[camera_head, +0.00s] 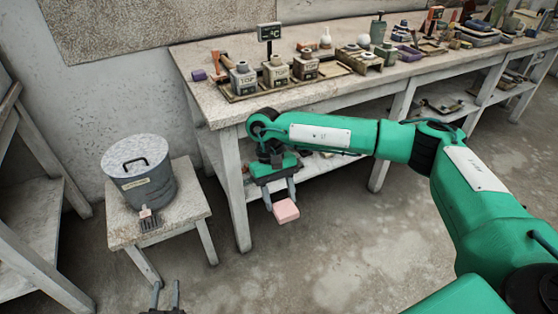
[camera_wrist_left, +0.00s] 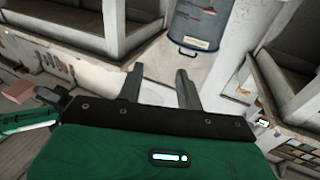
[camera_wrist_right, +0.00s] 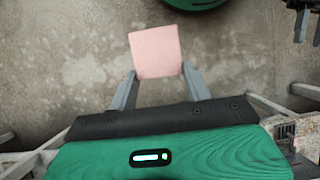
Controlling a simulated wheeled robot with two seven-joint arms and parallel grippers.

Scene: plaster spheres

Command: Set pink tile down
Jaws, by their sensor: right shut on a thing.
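The pink tile (camera_head: 286,211) is held in the air by my right gripper (camera_head: 280,203), in front of the long workbench and above the floor. In the right wrist view the pink tile (camera_wrist_right: 155,52) sits between the two fingertips, its flat square face showing, with bare floor behind it. My left gripper (camera_head: 166,284) is at the bottom edge of the head view, in front of the small stool. In the left wrist view its two fingers (camera_wrist_left: 160,82) are apart with nothing between them.
A lidded grey bucket (camera_head: 140,180) and a small brush (camera_head: 148,220) are on the stool (camera_head: 188,206). The workbench (camera_head: 225,112) carries several jars, a small sign (camera_head: 268,32) and tools. Its lower shelf is under my right arm. A wooden rack (camera_head: 35,235) stands at left.

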